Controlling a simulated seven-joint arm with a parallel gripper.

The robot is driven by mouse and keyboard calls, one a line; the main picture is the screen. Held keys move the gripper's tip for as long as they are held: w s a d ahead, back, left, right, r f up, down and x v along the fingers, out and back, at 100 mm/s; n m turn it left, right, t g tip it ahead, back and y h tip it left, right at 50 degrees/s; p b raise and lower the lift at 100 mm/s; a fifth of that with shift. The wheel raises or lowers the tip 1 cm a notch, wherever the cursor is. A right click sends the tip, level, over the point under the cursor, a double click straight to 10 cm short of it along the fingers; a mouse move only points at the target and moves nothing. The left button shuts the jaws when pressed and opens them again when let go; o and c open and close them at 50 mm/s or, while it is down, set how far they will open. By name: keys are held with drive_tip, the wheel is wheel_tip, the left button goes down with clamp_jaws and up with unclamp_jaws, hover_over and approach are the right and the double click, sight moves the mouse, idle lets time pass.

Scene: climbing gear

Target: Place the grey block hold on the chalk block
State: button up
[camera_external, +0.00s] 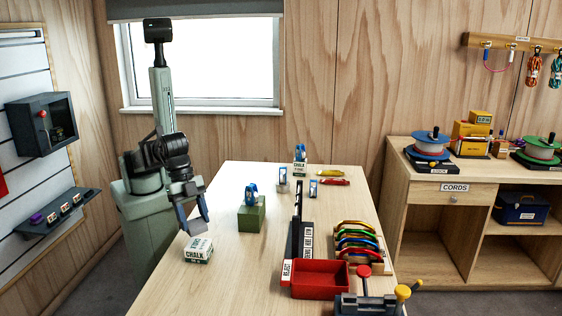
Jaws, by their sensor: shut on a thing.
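The grey block hold (201,243) is a small grey block at the near left of the table. My gripper (197,227) points down and is shut on it. The hold is directly over the white-and-green chalk block (197,257), which has CHALK lettering on its side. The hold overlaps the chalk block's top in the picture; I cannot tell whether they touch. Part of the chalk block's top is hidden behind the hold.
A green block (251,220) with a blue device on top stands to the right. Another chalk box (300,169) is farther back. A red reject tray (320,280) and a rack of coloured carabiners (357,243) are at the right. Bare table lies between.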

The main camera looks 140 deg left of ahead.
sight(195, 230)
drive_tip(key=shift+f, duration=2.1)
drive_tip(key=shift+f, duration=0.2)
drive_tip(key=o, duration=1.1)
drive_tip(key=shift+c, duration=0.2)
drive_tip(key=shift+r, duration=0.2)
drive_tip(key=v, duration=1.2)
